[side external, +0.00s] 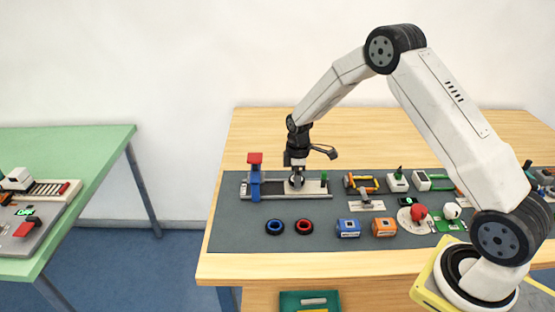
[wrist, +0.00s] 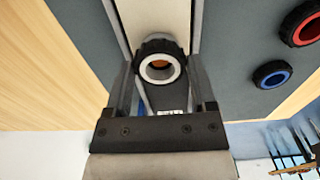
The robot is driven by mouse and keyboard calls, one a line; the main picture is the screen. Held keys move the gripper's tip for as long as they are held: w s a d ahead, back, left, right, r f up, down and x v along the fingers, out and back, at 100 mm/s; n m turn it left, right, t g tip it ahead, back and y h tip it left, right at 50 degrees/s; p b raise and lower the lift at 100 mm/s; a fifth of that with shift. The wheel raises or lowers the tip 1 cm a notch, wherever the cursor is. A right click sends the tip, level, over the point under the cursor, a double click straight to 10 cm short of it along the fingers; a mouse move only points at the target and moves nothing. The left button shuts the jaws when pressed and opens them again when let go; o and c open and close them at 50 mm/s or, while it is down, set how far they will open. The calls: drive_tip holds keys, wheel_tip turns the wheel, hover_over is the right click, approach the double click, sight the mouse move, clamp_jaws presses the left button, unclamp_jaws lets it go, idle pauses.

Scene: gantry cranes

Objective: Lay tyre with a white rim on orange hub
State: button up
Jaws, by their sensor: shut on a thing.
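My gripper (side external: 297,181) is over the pale rail fixture on the grey mat. In the wrist view my gripper (wrist: 160,70) is shut on the tyre with a white rim (wrist: 160,44), one finger on each side of it. The tyre is black with a thick white ring.
A blue post with a red top (side external: 255,175) stands just left of my gripper. A blue-rimmed tyre (side external: 275,227) and a red-rimmed tyre (side external: 304,227) lie in front. Blue (side external: 348,228) and orange (side external: 384,227) blocks and several small devices stand to the right.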

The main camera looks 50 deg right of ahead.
drive_tip(key=shift+f, duration=0.15)
drive_tip(key=o, duration=1.1)
drive_tip(key=shift+r, duration=3.5)
drive_tip(key=shift+s+r, duration=0.1)
drive_tip(key=s+a+r+m+t, duration=0.1)
drive_tip(key=s+a+m, duration=0.2)
drive_tip(key=s, duration=0.4)
drive_tip(key=s+a+r+m, duration=0.2)
drive_tip(key=s+a+m, duration=0.1)
drive_tip(key=s, duration=0.4)
drive_tip(key=s+a+r+m+t, duration=0.1)
drive_tip(key=s+a+m, duration=0.2)
drive_tip(key=s, duration=0.3)
drive_tip(key=shift+s+a+r+t, duration=0.15)
drive_tip(key=shift+s+a, duration=0.05)
drive_tip(key=shift+a, duration=0.2)
drive_tip(key=shift+s+a+r+t, duration=0.15)
drive_tip(key=shift+s+a, duration=0.05)
drive_tip(key=shift+a, duration=0.2)
